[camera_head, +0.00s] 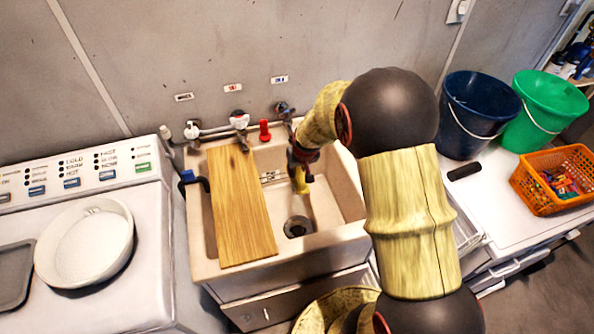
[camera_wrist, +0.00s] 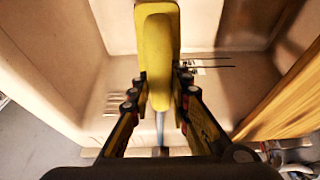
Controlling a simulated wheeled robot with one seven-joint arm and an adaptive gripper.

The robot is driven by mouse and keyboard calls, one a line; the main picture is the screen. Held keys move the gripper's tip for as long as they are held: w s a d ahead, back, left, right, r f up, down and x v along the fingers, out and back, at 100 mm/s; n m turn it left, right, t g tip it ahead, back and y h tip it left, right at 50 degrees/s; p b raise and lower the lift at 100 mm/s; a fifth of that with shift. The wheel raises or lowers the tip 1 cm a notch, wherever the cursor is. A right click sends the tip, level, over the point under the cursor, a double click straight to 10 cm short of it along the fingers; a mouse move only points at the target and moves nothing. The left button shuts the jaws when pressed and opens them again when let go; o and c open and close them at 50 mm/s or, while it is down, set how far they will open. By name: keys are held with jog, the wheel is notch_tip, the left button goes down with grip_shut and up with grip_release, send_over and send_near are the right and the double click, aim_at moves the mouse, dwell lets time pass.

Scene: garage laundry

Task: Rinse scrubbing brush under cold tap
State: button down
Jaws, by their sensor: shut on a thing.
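My gripper (camera_head: 302,160) reaches down into the sink (camera_head: 330,205) at its right back, in front of the tap under the blue label. It is shut on a yellow scrubbing brush (camera_head: 300,183), which hangs above the basin floor. The wrist view shows the brush (camera_wrist: 157,55) between the fingertips (camera_wrist: 160,90). The cold tap (camera_head: 283,108) is on the back wall, just above and behind the gripper; its spout is mostly hidden. I cannot make out running water in either view. The drain (camera_head: 298,227) is below the brush.
A wooden board (camera_head: 240,205) covers the sink's left part. A red-marked tap (camera_head: 238,118) and a small red bottle (camera_head: 264,130) stand behind. A washer with a white bowl (camera_head: 85,245) is left. Blue (camera_head: 470,115) and green buckets (camera_head: 545,110) and an orange basket (camera_head: 550,205) are right.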

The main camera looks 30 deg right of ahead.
aim_at(300, 183)
jog(key=shift+s+a+p, duration=0.15)
jog(key=shift+s+a, duration=0.25)
jog(key=shift+s, duration=0.55)
jog(key=shift+s+a+p, duration=0.2)
jog(key=shift+s+a, duration=0.15)
jog(key=shift+s, duration=0.65)
jog(key=shift+s+a+p, duration=0.15)
jog(key=shift+s+a, duration=0.25)
jog(key=shift+s, duration=0.55)
jog(key=s+a+r+p, duration=0.1)
jog(key=s+r+p, duration=0.2)
jog(key=s+r, duration=0.1)
jog(key=shift+s+a+p, duration=0.35)
jog(key=shift+a+p, duration=0.05)
jog(key=shift+r, duration=0.15)
